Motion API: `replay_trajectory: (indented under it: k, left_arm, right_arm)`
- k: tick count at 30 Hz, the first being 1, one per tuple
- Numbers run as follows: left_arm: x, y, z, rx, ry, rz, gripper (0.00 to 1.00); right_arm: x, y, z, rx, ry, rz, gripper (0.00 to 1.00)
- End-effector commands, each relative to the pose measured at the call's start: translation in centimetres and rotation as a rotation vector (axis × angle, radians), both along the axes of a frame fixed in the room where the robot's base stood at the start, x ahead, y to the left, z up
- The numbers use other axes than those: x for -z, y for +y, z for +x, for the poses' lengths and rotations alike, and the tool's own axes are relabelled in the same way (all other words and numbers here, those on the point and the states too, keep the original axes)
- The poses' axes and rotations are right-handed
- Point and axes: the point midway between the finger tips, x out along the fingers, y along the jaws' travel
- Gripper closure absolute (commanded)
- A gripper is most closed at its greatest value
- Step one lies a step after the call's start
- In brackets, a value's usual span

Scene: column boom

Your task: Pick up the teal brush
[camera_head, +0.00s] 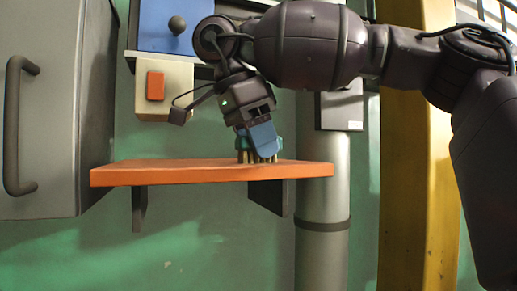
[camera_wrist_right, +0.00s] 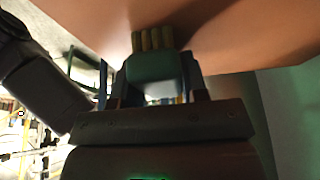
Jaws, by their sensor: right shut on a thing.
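The teal brush (camera_head: 243,144) stands bristles down at the right part of the orange shelf (camera_head: 140,173). My right gripper (camera_head: 261,137) reaches down from above and is shut on the brush; its blue fingers cover much of the brush body in the head view. In the right wrist view the teal brush body (camera_wrist_right: 154,72) sits between the two fingers (camera_wrist_right: 154,88), with its tan bristles against or very near the orange shelf surface (camera_wrist_right: 225,40). I cannot tell whether the bristles still touch the shelf. My left gripper is not in view.
A grey cabinet (camera_head: 45,120) with a dark handle stands at the left. A cream box with an orange button (camera_head: 155,85) and a blue panel (camera_head: 160,25) are on the wall above the shelf. A grey pipe (camera_head: 322,215) and a yellow post (camera_head: 405,180) stand at the right. The shelf's left part is clear.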

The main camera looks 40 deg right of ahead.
Motion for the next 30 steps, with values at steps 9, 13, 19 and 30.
replay_trajectory:
  k: [9, 13, 19, 30]
  left_arm:
    - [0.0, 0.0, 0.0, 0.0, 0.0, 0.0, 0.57]
    - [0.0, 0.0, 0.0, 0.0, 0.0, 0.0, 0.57]
    - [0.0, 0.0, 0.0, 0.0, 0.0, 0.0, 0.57]
    - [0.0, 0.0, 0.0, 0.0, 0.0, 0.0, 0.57]
  right_arm:
    - [-0.2, 0.0, 0.0, 0.0, -0.001, 0.0, 0.84]
    - [-1.1, 0.1, 0.0, -0.001, -0.002, -0.001, 0.84]
    - [-3.6, 0.1, 0.0, 0.001, -0.004, -0.002, 0.84]
    - [-8.6, 0.1, 0.0, 0.001, -0.001, -0.002, 0.84]
